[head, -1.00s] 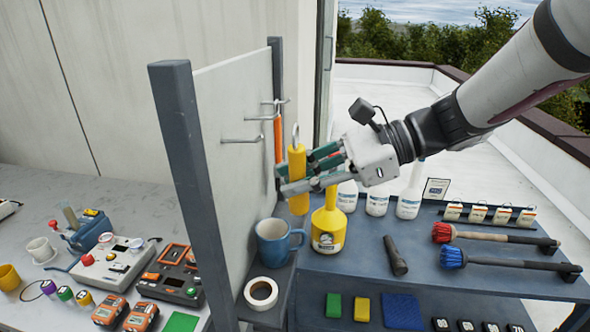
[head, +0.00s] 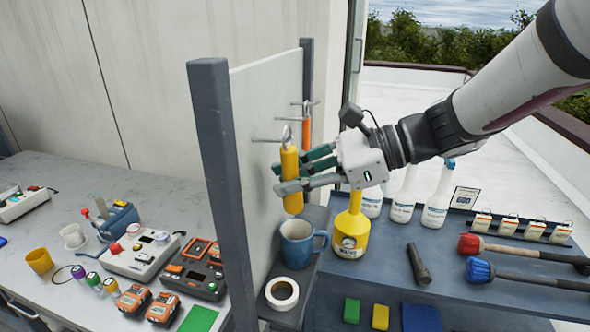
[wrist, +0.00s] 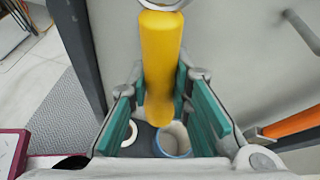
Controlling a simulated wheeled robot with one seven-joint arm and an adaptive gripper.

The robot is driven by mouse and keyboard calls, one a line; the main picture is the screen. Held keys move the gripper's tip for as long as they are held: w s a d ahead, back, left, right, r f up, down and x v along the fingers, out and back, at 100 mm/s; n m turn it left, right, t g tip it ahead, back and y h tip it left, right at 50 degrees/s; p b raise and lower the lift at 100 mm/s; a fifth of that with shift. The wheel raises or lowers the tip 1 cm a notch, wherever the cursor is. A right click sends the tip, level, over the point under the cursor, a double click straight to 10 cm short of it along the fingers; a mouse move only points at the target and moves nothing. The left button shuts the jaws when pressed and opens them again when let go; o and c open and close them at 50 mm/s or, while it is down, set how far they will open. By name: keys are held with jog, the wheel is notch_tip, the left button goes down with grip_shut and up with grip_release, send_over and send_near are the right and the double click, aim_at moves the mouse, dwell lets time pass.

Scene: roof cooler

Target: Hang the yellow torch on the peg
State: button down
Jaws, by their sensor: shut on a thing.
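The yellow torch (head: 291,182) is upright in my gripper (head: 302,172), held across its body in front of the pegboard. A metal ring (head: 287,134) tops it. In the head view the ring overlaps the tip of the near peg (head: 264,140); whether they touch is unclear. In the wrist view the torch (wrist: 160,60) stands between the green finger pads, its ring (wrist: 164,4) cut off by the top edge. A peg (wrist: 301,31) sticks out at the right there, apart from the ring.
An orange torch-like item (head: 306,132) hangs on a farther peg. Below the torch are a blue mug (head: 297,247), a tape roll (head: 282,291) and a yellow bottle (head: 351,235). A dark post (head: 215,170) edges the board (head: 262,95).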

jog(key=shift+w+a+f, duration=0.1)
jog(key=shift+w+a, duration=0.1)
jog(key=shift+a, duration=0.3)
jog(key=shift+w+a+f, duration=0.15)
jog(key=shift+a+f, duration=0.1)
jog(key=shift+f, duration=0.05)
jog(key=shift+a+f+b, duration=0.15)
jog(key=shift+f+b, duration=0.1)
jog(key=shift+b, duration=0.1)
jog(key=shift+a+f, duration=0.15)
jog(key=c, duration=1.5)
grip_release()
jog(key=shift+o, duration=0.5)
jog(key=shift+a, duration=0.1)
